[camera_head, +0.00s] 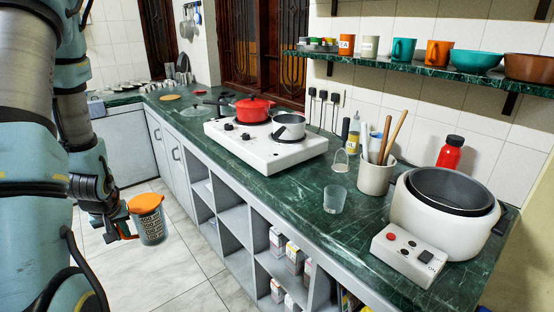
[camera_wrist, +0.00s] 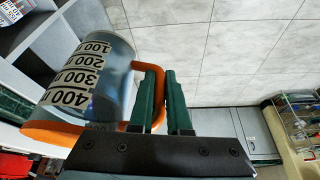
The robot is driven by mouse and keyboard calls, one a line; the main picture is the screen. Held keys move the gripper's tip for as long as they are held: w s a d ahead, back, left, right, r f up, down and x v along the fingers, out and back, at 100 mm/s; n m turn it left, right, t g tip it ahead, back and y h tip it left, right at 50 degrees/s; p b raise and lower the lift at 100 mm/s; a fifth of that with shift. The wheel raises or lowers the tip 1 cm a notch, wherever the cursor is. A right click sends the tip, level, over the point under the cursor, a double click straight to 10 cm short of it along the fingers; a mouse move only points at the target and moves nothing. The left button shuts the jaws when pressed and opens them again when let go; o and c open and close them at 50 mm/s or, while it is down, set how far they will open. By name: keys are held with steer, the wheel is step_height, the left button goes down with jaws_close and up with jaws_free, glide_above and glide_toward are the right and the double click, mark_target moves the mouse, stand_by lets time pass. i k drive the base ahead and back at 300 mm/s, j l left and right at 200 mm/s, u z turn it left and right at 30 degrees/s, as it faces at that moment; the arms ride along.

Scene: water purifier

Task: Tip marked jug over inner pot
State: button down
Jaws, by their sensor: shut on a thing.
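The marked jug (camera_head: 151,225) is clear with an orange top and handle and dark measuring marks. In the wrist view the jug (camera_wrist: 92,75) shows marks from 100 to 400. My gripper (camera_head: 128,226) is shut on its handle; the green fingers (camera_wrist: 161,90) show in the wrist view. The jug hangs over the floor, left of the counter and apart from it, roughly upright in the head view. Whether it holds water is unclear. The inner pot (camera_head: 452,190) is dark grey and sits in the white cooker (camera_head: 420,222) at the counter's right end, far from my gripper.
A clear cup (camera_head: 334,199), a utensil holder (camera_head: 376,175) and a red bottle (camera_head: 450,152) stand near the cooker. A shelf (camera_head: 430,68) overhangs. The floor (camera_head: 180,270) is clear.

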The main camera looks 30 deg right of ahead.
mark_target(444, 189)
steer(key=i+z, duration=0.15)
steer(key=z, duration=0.2)
steer(key=i+z, duration=0.1)
steer(key=z, duration=0.25)
